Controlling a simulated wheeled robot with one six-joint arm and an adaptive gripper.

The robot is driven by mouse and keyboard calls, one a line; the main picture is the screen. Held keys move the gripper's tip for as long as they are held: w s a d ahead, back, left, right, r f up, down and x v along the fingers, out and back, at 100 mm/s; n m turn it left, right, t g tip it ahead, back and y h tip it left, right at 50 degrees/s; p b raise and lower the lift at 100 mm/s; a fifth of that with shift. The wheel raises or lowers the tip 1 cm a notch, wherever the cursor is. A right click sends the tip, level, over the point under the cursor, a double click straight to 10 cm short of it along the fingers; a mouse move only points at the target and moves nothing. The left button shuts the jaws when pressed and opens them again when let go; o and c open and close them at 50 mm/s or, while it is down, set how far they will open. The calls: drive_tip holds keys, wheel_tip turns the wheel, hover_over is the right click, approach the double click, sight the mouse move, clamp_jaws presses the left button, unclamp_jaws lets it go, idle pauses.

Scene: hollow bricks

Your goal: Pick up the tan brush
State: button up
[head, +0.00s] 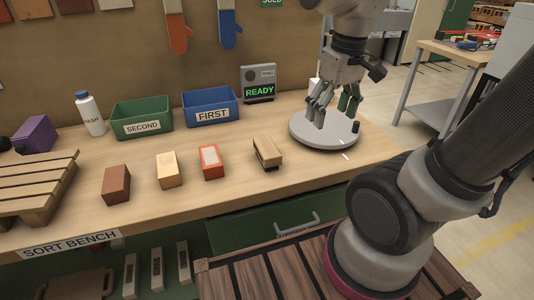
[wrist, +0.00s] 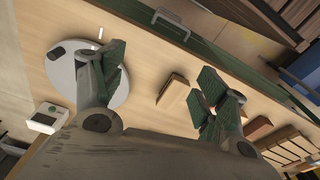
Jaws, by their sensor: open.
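The tan brush (head: 267,147) looks like a tan block with a dark underside. It lies on the bench, left of the round grey plate (head: 312,139). In the wrist view a tan block that appears to be the brush (wrist: 172,92) shows between the fingers, closer to the right-hand one. My gripper (head: 335,108) is open and empty above the plate, to the right of the brush and higher. It also shows in the wrist view (wrist: 161,84), with its green-padded fingers wide apart.
An orange-edged brick (head: 210,161), a tan brick (head: 168,170) and a brown brick (head: 116,184) stand left of the brush. Behind are a blue FIRST bin (head: 211,108), a green SECOND bin (head: 143,120) and a READY display (head: 258,84). A slatted pallet (head: 35,185) stands left.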

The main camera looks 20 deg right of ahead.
drive_tip(key=g, duration=0.2)
hover_over(267, 146)
drive_tip(key=s+d, duration=0.2)
drive_tip(key=s, duration=0.3)
drive_tip(key=shift+h, duration=0.3)
wheel_tip(267, 146, down, 9)
drive_tip(key=shift+d+f, duration=0.1)
drive_tip(key=shift+d, duration=0.05)
drive_tip(key=shift+w+a+f, duration=0.6)
drive_tip(key=shift+w+f, duration=0.15)
drive_tip(key=shift+w, duration=0.15)
drive_tip(key=w, duration=0.1)
drive_tip(key=w+a+m, duration=0.1)
drive_tip(key=w, duration=0.1)
drive_tip(key=shift+r+t, duration=0.2)
drive_tip(key=shift+t, duration=0.2)
drive_tip(key=shift+w+f+m, duration=0.1)
drive_tip(key=shift+m, duration=0.4)
wheel_tip(267, 146, down, 8)
drive_tip(key=shift+a+r, duration=0.1)
drive_tip(key=shift+r, duration=0.15)
drive_tip(key=shift+c, duration=0.2)
drive_tip(key=c, duration=1.2)
wheel_tip(267, 146, up, 10)
drive_tip(key=shift+r, duration=0.1)
